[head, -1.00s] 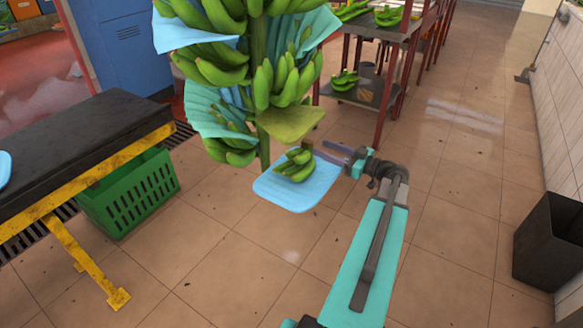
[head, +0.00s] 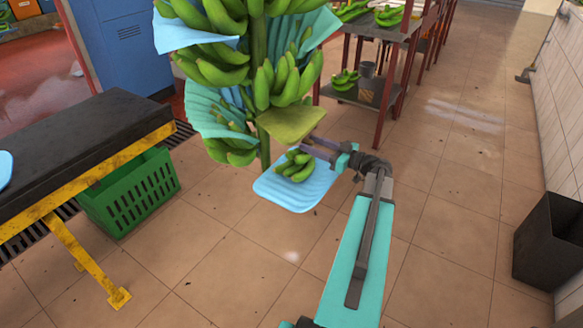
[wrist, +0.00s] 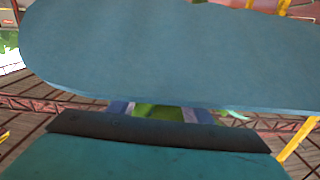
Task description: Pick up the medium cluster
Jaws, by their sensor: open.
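A small green banana cluster (head: 295,167) lies on a light blue pad (head: 298,192) at the lower end of the hanging stem (head: 259,50). Several larger green clusters hang above it, with pale blue sheets between them. Which one is the medium cluster I cannot tell for sure. My gripper (head: 307,144) is open, with its purple fingers just right of and above the small cluster, under a yellow-green leaf-like piece (head: 291,123). In the wrist view a broad blue sheet (wrist: 170,50) hides most of the scene. A patch of green (wrist: 158,111) shows between the fingers; contact is unclear.
A black-topped bench with yellow legs (head: 70,140) stands left, with a green crate (head: 135,190) beneath it. Red-framed shelves (head: 385,80) with bananas stand behind. A black bin (head: 550,240) is at the right wall. The tiled floor between is clear.

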